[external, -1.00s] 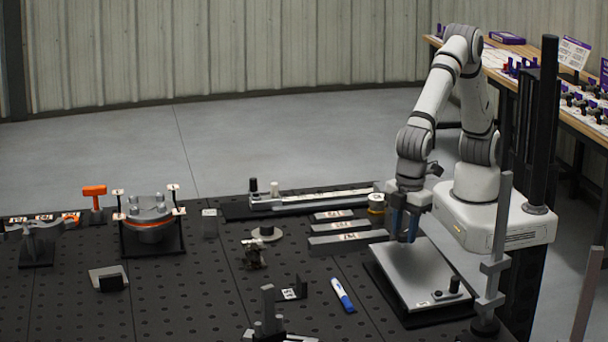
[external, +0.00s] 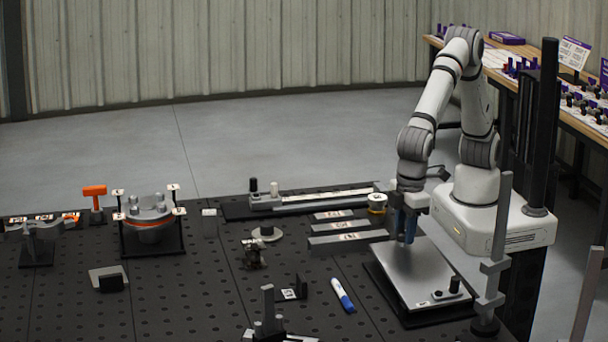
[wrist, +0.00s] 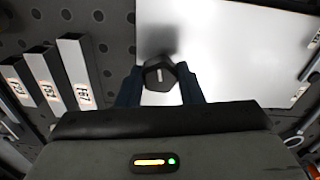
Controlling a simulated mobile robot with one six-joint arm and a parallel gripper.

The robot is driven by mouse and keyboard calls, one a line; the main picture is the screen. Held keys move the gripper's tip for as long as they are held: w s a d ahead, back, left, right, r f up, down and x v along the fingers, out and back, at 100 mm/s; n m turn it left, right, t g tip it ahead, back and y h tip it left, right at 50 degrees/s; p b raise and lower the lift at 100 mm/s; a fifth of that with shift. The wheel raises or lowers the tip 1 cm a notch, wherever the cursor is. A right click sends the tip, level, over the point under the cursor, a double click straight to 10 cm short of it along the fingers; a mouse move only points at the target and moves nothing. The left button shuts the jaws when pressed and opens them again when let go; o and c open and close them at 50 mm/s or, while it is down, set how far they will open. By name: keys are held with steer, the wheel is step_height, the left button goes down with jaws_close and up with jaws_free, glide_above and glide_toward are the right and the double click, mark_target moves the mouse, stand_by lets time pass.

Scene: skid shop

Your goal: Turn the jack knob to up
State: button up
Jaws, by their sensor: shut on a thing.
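My gripper (external: 406,238) points straight down at the far left edge of a flat silver plate (external: 425,268) on a dark base. In the wrist view its two blue fingers stand on either side of a dark, many-sided knob (wrist: 153,83) and are shut on it. The knob has a short white mark on its face, upright in that picture. It sits at the edge of the silver plate (wrist: 240,50). The knob is hidden behind the fingers in the external view.
Several labelled grey bars (external: 348,242) lie just left of my gripper. A black knob on a small bracket (external: 454,286) sits at the plate's near right corner, beside a grey post (external: 497,250). A blue and white marker (external: 343,295) lies on the black table.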

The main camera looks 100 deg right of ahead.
steer(key=o, duration=1)
steer(key=shift+d+f, duration=0.1)
steer(key=shift+f, duration=0.1)
steer(key=shift+c, duration=0.2)
steer(key=shift+r, duration=0.1)
steer(key=shift+r, duration=0.1)
steer(key=r, duration=0.7)
steer(key=shift+s+a+r, duration=0.15)
steer(key=shift+a+r, duration=0.05)
steer(key=shift+r, duration=0.05)
steer(key=s+d+r+m+t, duration=0.1)
steer(key=d+r, duration=0.1)
steer(key=d, duration=0.9)
steer(key=s+d+r, duration=0.1)
steer(key=d+r, duration=0.1)
steer(key=d, duration=1)
steer(key=s+d+f+m+t, duration=0.1)
steer(key=s+d+f, duration=0.2)
steer(key=s+d, duration=0.9)
steer(key=d, duration=0.3)
steer(key=shift+s+d+f+t, duration=0.2)
steer(key=shift+d+f+t, duration=0.1)
steer(key=shift+f, duration=0.1)
